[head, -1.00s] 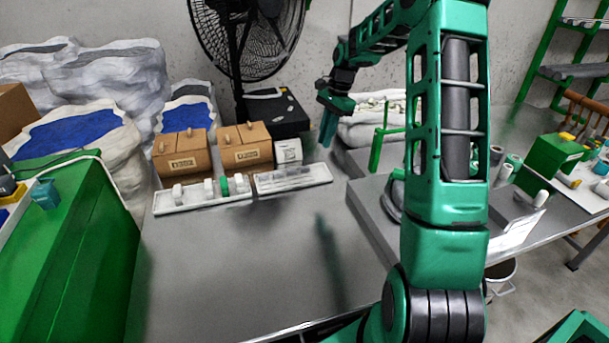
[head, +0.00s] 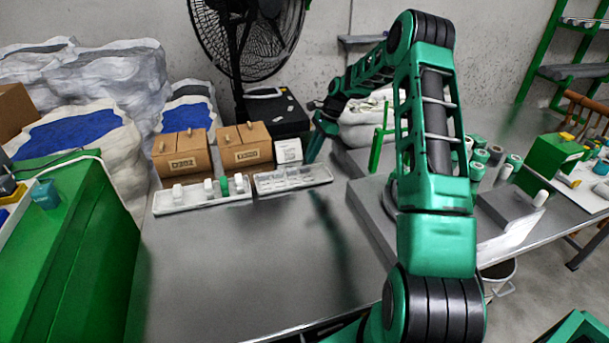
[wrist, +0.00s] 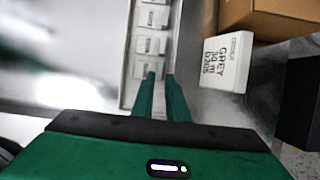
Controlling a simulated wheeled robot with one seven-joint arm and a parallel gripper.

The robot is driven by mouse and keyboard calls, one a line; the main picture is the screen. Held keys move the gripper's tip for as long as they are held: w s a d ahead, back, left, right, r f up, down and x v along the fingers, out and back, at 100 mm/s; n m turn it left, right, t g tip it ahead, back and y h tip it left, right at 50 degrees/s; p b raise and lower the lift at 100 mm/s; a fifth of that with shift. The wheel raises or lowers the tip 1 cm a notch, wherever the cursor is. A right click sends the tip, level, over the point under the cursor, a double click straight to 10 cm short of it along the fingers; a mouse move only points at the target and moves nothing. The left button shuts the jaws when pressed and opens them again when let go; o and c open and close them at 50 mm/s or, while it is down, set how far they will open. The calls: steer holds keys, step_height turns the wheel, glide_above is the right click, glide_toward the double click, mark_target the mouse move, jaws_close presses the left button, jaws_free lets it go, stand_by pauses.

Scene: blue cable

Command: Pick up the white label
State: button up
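Several small white labels (wrist: 151,44) with grey print lie in a row in a white tray (wrist: 128,62) in the wrist view. In the head view this tray (head: 325,180) stands on the grey table, right of another white tray, and its labels are too small to tell apart. My gripper (wrist: 161,76) is open and empty. Its two green fingers point at the near end of the label row, with a narrow gap between them. In the head view my gripper (head: 309,160) is just behind the tray's right half. I cannot tell its height above the labels.
A white box marked GREY (wrist: 227,62) stands right of my fingers. Cardboard boxes (head: 181,155) stand behind the trays. The left tray (head: 160,206) holds white and green rolls. A green post (head: 377,150) stands to the right. The table in front is clear.

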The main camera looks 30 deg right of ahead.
mark_target(304, 167)
steer(key=x, duration=0.5)
steer(key=shift+w+a, duration=0.15)
jaws_close()
